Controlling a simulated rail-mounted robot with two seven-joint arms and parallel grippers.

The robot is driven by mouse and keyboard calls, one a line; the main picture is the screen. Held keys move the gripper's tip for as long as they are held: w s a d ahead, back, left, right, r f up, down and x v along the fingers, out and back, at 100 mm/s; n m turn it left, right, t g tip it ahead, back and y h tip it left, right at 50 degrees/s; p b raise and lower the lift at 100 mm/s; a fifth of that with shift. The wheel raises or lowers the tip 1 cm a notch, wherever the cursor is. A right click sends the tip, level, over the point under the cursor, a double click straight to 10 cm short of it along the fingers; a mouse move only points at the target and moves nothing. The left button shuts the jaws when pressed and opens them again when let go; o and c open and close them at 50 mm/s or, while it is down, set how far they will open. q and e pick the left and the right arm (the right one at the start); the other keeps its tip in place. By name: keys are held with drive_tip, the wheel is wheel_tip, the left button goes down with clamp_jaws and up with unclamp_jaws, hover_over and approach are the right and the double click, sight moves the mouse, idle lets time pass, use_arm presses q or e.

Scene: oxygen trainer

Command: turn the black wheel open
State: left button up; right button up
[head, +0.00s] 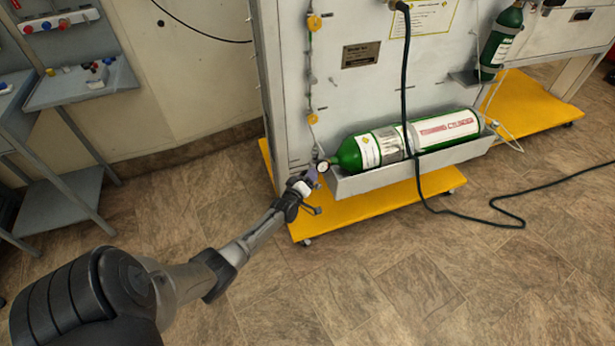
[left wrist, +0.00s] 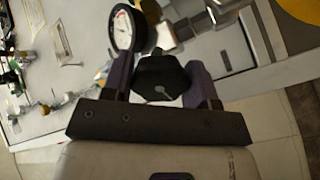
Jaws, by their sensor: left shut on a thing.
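My left gripper (head: 308,180) reaches to the valve end of a green and white gas cylinder (head: 440,133) lying in a grey tray on the trainer panel. In the left wrist view the black wheel (left wrist: 160,76) sits between the two fingers of the gripper (left wrist: 162,85), and the gripper is shut on it. A round pressure gauge (left wrist: 123,29) with a white face is just beyond the left finger. The gauge also shows in the head view (head: 323,166). In the head view the wheel is hidden by the gripper. My right gripper is not in view.
The panel stands on a yellow wheeled base (head: 385,205). A black cable (head: 408,90) hangs in front of the cylinder and runs along the floor to the right. A grey side table (head: 80,90) stands at the left. The floor in front is clear.

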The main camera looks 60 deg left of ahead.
use_arm(q)
drive_tip(key=n+b, duration=0.1)
drive_tip(key=n, duration=0.3)
drive_tip(key=shift+n, duration=0.3)
drive_tip(key=n+b, duration=0.1)
drive_tip(key=n, duration=0.2)
drive_tip(key=shift+n, duration=0.3)
drive_tip(key=n+b, duration=0.1)
drive_tip(key=n, duration=0.3)
drive_tip(key=shift+n+b, duration=0.3)
drive_tip(key=shift+b, duration=0.1)
drive_tip(key=shift+n+b, duration=0.9)
drive_tip(key=shift+n, duration=1.2)
drive_tip(key=o, duration=0.9)
drive_tip(key=shift+s+r, duration=0.1)
